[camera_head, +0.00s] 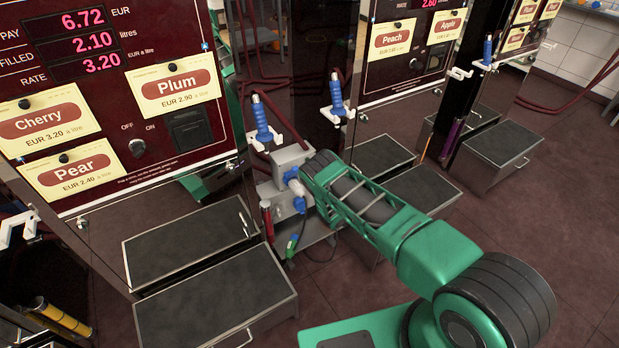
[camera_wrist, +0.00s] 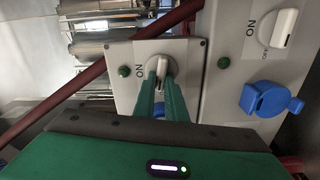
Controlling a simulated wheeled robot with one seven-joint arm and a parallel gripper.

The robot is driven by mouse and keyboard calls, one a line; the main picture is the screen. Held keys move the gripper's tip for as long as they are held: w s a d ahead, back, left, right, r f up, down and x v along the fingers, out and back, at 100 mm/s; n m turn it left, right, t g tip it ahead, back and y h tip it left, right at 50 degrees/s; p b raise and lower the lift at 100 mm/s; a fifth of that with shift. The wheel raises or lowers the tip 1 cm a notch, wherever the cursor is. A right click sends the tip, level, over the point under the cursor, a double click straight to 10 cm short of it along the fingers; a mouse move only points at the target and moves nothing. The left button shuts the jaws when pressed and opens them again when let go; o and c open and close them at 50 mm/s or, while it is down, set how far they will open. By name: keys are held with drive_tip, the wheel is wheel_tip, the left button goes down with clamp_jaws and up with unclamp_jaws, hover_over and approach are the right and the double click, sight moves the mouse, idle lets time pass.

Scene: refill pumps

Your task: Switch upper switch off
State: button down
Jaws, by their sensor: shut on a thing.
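In the wrist view, my gripper (camera_wrist: 161,82) has its green fingers shut on a white rotary switch (camera_wrist: 157,62) on a grey box (camera_wrist: 188,52). An ON mark is beside this switch. A second white switch (camera_wrist: 284,27), on a panel at the right, has ON and OFF marks and is apart from my fingers. I cannot tell from this view which switch is the upper one. In the head view, my arm reaches the grey box unit (camera_head: 287,157) between the pump cabinets. My fingertips and the held switch are hard to make out there.
A blue socket cap (camera_wrist: 268,99) and a green button (camera_wrist: 223,62) are close to my fingers on the right; another green button (camera_wrist: 124,71) is left. A dark red hose (camera_wrist: 100,71) crosses the left side. A black-topped step (camera_head: 215,300) stands in front of the left pump.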

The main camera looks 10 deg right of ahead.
drive_tip(key=shift+s+a+f+n, duration=0.2)
drive_tip(key=shift+f+n, duration=0.1)
drive_tip(key=shift+n, duration=0.6)
drive_tip(key=c, duration=1.8)
unclamp_jaws()
drive_tip(key=shift+w, duration=0.1)
drive_tip(key=shift+d, duration=0.1)
drive_tip(key=v, duration=1)
drive_tip(key=shift+s, duration=0.35)
